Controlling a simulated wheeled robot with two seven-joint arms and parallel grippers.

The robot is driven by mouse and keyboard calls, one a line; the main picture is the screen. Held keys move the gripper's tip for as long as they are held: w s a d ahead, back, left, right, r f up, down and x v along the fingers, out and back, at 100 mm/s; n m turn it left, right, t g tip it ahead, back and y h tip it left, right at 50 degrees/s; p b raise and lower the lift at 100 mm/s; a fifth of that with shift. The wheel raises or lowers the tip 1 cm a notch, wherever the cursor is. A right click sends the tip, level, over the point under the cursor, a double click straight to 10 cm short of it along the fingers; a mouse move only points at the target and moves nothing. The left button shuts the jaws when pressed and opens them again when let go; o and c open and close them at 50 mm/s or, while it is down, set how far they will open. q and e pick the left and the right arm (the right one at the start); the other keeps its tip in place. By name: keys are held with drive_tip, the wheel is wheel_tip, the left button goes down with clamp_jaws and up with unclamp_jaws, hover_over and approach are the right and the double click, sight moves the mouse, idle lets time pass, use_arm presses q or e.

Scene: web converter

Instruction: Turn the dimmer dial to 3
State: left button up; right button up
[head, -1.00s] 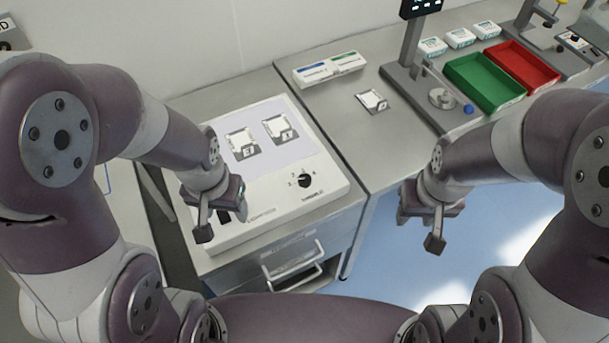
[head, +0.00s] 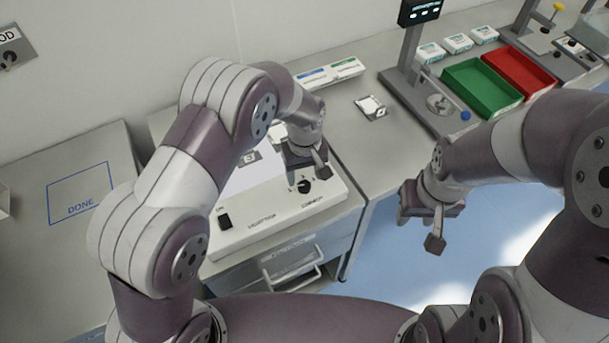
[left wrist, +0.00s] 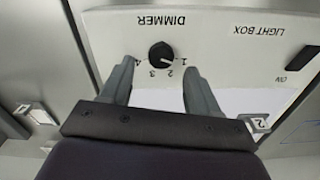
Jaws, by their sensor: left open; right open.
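The dimmer dial (head: 304,186) is a small round black knob on the sloped white light box (head: 265,215). In the left wrist view the dial (left wrist: 161,55) appears upside down under the word DIMMER, with numbers 1 to 4 around it. Its white mark appears to point toward 1. My left gripper (head: 308,172) is over the dial's end of the box. In the left wrist view its open fingers (left wrist: 158,70) lie either side of the dial, apart from it; their height above the panel is unclear. My right gripper (head: 422,222) is open and empty, clear of the box.
A black switch (head: 225,221) sits on the box's front left. My left arm hides part of the lit panel. A drawer handle (head: 292,268) projects below. A small tile (head: 370,107), a green tray (head: 482,86) and a red tray (head: 520,68) are on the right bench.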

sight(304, 184)
use_arm(q)
drive_tip(key=shift+f, duration=1.8)
drive_tip(key=c, duration=1)
drive_tip(key=shift+c, duration=0.2)
